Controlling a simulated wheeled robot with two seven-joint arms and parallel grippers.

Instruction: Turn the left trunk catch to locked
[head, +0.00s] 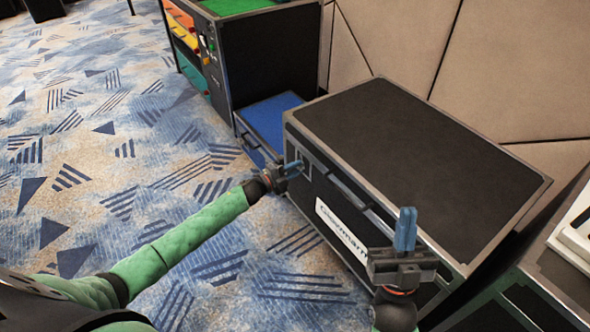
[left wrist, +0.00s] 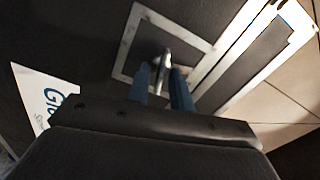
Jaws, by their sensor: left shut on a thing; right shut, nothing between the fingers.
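The black trunk (head: 420,135) with silver edging stands at the right in the head view. Its left catch (left wrist: 165,56) is a small metal turn-piece inside a square silver frame on the trunk's front, seen in the left wrist view. My left gripper (head: 295,167) is at the trunk's front left, and its blue fingers (left wrist: 167,84) are shut on the catch, one on each side. The fingers partly hide the catch, so I cannot tell whether it is locked. My right gripper (head: 406,229) is shut and empty in front of the trunk's right part, fingers pointing up.
A white label (head: 342,230) and a long handle are on the trunk's front. A black case with a blue-topped drawer (head: 268,118) stands behind left. A padded beige wall (head: 480,65) is behind the trunk. Patterned carpet (head: 90,160) is open at the left.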

